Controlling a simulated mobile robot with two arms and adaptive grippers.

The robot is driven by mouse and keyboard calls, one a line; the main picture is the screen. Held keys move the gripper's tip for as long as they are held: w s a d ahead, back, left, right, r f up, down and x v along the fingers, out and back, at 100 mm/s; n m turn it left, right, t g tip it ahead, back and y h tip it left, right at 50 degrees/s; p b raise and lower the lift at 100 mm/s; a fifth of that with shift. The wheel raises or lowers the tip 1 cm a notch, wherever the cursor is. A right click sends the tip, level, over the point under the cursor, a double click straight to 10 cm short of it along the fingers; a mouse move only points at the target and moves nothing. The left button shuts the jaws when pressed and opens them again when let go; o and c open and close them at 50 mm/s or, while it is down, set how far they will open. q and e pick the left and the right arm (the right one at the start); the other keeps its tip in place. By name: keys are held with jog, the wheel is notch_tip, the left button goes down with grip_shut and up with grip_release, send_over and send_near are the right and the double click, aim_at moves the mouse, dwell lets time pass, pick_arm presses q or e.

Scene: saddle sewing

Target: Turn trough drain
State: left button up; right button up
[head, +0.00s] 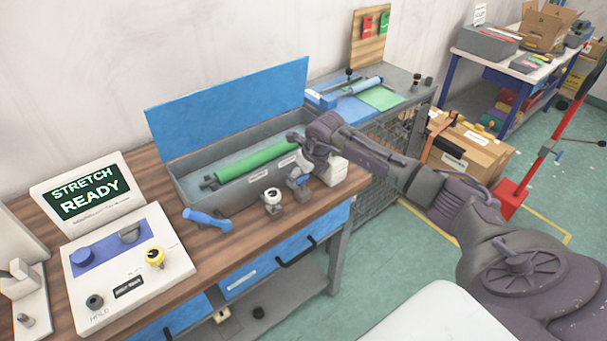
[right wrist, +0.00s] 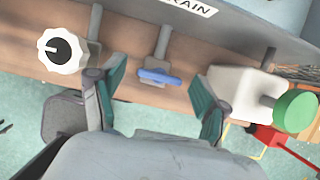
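The grey trough (head: 184,190) stands on the wooden bench with a green roller (head: 250,163) inside. A label ending in "RAIN" (right wrist: 192,6) is on its front in the right wrist view. Below that label a grey drain fitting carries a small blue handle (right wrist: 160,76), lying roughly crosswise. My right gripper (head: 300,163) is at the trough's front right corner, above the drain fitting. In the right wrist view my right gripper (right wrist: 155,88) is open, its fingers apart on either side of the blue handle, with nothing held. My left gripper is out of view.
A white knob (right wrist: 62,50) sits left of the handle, and a white box with a green knob (right wrist: 294,111) sits right. A blue-handled tool (head: 205,217) lies on the bench. A control panel (head: 125,265) and "STRETCH READY" screen (head: 88,190) are at left.

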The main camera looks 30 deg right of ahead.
jog(key=c, duration=1.1)
jog(key=shift+o, duration=0.2)
jog(key=shift+d+f+n+b, duration=0.15)
jog(key=shift+n+b, duration=0.35)
jog(key=shift+b, duration=0.35)
jog(key=n+y+b, duration=0.1)
jog(key=n+b, duration=0.2)
jog(key=shift+w+b, duration=0.15)
jog(key=shift+b, duration=0.15)
jog(key=shift+n+g+y+b, duration=0.4)
jog(key=shift+n+y+b, duration=0.3)
jog(key=shift+n+b, duration=0.4)
jog(key=shift+n+g+y+b, duration=0.3)
jog(key=shift+n+b, duration=0.45)
jog(key=shift+n, duration=0.45)
jog(key=shift+r, duration=0.2)
jog(key=shift+d, duration=0.1)
jog(key=o, duration=1.2)
jog(key=shift+c, duration=0.2)
